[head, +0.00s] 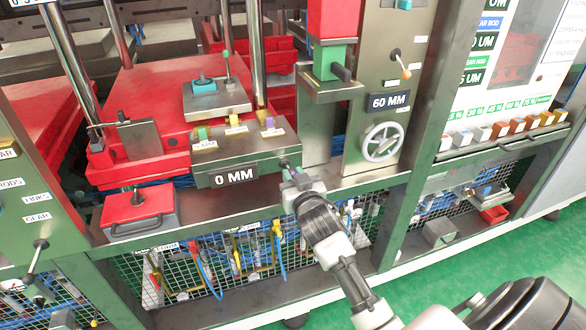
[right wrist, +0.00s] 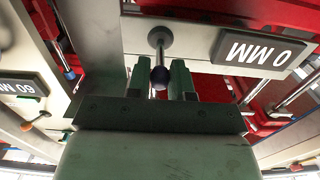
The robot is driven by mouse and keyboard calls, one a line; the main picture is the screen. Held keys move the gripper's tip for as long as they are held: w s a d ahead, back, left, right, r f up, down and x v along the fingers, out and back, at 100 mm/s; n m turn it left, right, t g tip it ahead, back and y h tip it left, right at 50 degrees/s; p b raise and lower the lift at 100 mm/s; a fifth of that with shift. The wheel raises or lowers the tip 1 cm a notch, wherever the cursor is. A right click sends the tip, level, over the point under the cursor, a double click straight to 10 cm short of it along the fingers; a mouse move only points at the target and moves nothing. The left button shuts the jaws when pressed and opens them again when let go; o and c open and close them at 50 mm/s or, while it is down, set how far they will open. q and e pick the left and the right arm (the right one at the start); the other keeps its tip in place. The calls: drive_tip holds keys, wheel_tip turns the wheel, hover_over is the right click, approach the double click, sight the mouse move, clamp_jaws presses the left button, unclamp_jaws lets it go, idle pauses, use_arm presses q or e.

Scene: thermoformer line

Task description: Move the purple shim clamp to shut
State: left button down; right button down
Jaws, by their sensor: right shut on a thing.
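The purple shim clamp shows in the right wrist view as a dark purple ball knob (right wrist: 160,78) on a short metal stem, which comes from a round boss on the steel front. My right gripper (right wrist: 160,82) has its two green fingers on either side of this knob and is shut on it. In the head view my right gripper (head: 289,174) is at the right end of the steel block's front, just right of the 0 MM sign (head: 233,177); it mostly hides the knob there. A purple tab (head: 269,122) stands on the block's top. My left gripper is not in view.
Yellow (head: 234,121) and green (head: 202,133) tabs stand on the same block. A panel with a handwheel (head: 382,142) and a 60 MM sign (head: 389,102) is to the right. A red-lidded box (head: 138,207) is on the ledge at left. Wire mesh lies below.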

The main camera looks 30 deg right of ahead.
drive_tip(key=shift+f, duration=0.8)
drive_tip(key=shift+f+b, duration=0.75)
drive_tip(key=shift+f, duration=0.05)
drive_tip(key=shift+w+f, duration=0.1)
drive_tip(key=shift+w+d+f+b, duration=0.1)
drive_tip(key=shift+w+f+b, duration=0.2)
drive_tip(key=shift+f+b, duration=0.4)
drive_tip(key=c, duration=0.9)
unclamp_jaws()
drive_tip(key=shift+w, duration=0.25)
drive_tip(key=shift+s+r, duration=0.1)
drive_tip(key=shift+s, duration=0.1)
